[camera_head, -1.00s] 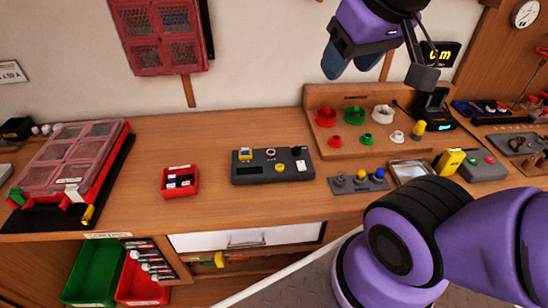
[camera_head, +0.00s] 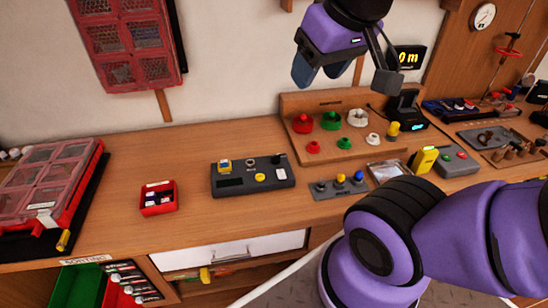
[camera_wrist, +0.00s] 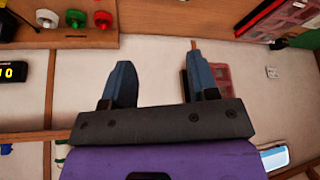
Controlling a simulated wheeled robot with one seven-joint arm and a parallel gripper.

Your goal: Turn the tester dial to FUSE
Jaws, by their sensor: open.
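The dark grey tester box (camera_head: 240,188) lies on the wooden bench, near the middle of the head view. On it are a small black knob (camera_head: 276,159), a pale ring-shaped part, a yellow round button (camera_head: 260,177), a dark display window and a white tile. Its markings are too small to read, so I cannot tell the FUSE position or where the dial points. My gripper (camera_head: 320,72) is open and empty, high in front of the wall and well above the bench, apart from the tester. Its blue fingers (camera_wrist: 160,65) stand apart in the wrist view, where the tester does not show.
A red bin (camera_head: 158,209) stands left of the tester. To its right are a small grey block with knobs (camera_head: 339,194) and a wooden stand (camera_head: 330,156) with red, green and white caps. A red compartment case (camera_head: 38,240) is at far left. Bare bench lies before the tester.

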